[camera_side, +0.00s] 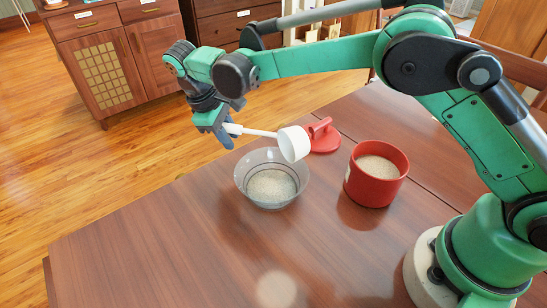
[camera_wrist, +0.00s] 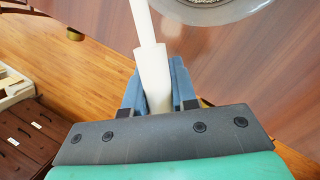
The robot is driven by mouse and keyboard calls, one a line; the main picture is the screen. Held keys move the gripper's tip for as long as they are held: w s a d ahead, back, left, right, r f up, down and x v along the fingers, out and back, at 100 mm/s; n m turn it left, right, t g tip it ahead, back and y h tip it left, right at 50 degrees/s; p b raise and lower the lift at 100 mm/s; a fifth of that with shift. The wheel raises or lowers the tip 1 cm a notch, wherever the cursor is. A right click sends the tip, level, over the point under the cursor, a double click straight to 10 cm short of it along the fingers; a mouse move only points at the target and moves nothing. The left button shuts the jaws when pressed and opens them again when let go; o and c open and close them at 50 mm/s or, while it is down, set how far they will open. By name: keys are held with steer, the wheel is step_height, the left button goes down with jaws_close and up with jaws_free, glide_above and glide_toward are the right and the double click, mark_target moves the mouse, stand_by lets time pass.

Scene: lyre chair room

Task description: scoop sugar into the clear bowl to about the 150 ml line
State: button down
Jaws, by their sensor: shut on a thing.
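My gripper (camera_side: 228,129) is shut on the handle of a white scoop (camera_side: 294,144). The handle also shows between the blue fingers (camera_wrist: 155,90) in the wrist view. The scoop's cup is tipped on its side above the right back rim of the clear bowl (camera_side: 245,178); its inside cannot be made out. The bowl stands on the table with pale sugar (camera_side: 271,185) in its bottom and a dark line around its wall. The sugar lies around or below that line; I cannot tell exactly. A red canister (camera_side: 370,192) to the right holds more sugar (camera_side: 378,168).
A red lid (camera_side: 322,137) with a handle lies behind the bowl and canister, close to the scoop's cup. The wooden table (camera_side: 170,245) is clear at the front and left. Cabinets (camera_side: 105,60) stand beyond the table.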

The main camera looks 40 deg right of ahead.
steer(key=shift+d+r+y, duration=0.1)
steer(key=shift+r+y, duration=0.4)
steer(key=shift+y, duration=0.4)
steer(key=r+y, duration=0.3)
steer(key=shift+s+d+t, duration=0.1)
steer(key=shift+d+t, duration=0.3)
steer(key=r+y, duration=0.1)
steer(key=d+r+y, duration=0.1)
steer(key=y, duration=0.1)
steer(key=r+y, duration=0.1)
steer(key=shift+s+d+r+t, duration=0.15)
steer(key=shift+d+r+t, duration=0.15)
steer(key=shift+y, duration=0.3)
